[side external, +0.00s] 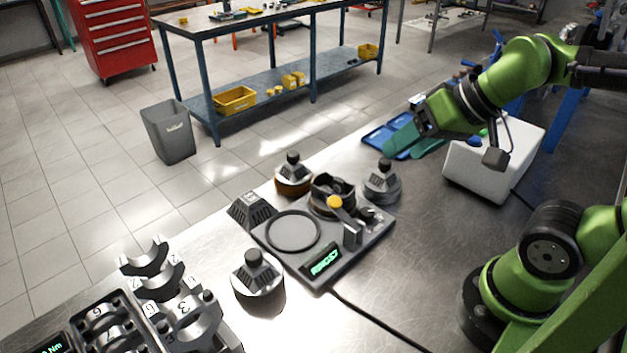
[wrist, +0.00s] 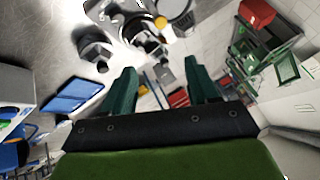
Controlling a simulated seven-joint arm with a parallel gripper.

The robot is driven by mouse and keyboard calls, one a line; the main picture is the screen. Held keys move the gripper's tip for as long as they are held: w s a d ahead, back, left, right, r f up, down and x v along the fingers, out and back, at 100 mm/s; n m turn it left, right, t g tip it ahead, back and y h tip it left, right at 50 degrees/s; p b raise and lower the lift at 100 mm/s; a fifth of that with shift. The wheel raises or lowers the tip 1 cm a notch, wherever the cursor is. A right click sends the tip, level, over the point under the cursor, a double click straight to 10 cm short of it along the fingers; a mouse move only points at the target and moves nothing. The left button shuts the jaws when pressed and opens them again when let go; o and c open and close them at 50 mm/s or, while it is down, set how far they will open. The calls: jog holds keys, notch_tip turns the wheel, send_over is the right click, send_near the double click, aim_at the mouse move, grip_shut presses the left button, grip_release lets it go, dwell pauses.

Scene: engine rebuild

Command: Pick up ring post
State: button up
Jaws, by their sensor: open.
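I cannot tell for certain which part is the ring post. A dark cylindrical part (side external: 333,190) with an open top stands on the grey fixture plate (side external: 283,257), behind a yellow-knobbed lever. Several knob-topped grey pieces stand around the plate, one at the front (side external: 258,278), one at the right (side external: 383,185) and one with a bronze base (side external: 293,178). My gripper (side external: 400,152) is open and empty, above the bench to the right of and behind the fixture. In the wrist view my gripper (wrist: 160,66) has its green fingers spread, with the fixture beyond them at the top.
A blue tray (side external: 376,137) lies near my gripper, and a white box (side external: 487,170) stands to its right. Bearing caps (side external: 160,285) and a numbered block fill the front left. A cable crosses the bench front. The bench between the fixture and my arm's base is mostly clear.

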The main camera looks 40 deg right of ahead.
jog(key=shift+o, duration=0.4)
jog(key=m+g+h, duration=0.2)
jog(key=m+g, duration=0.2)
jog(key=g, duration=0.3)
send_over(252, 252)
jog(key=f, duration=1.2)
jog(key=shift+d+f, duration=0.15)
jog(key=shift+d, duration=0.15)
jog(key=shift+s+a+f, duration=0.1)
jog(key=shift+a+f, duration=0.05)
jog(key=shift+f, duration=1.2)
jog(key=shift+a+f, duration=0.15)
jog(key=shift+f, duration=1.15)
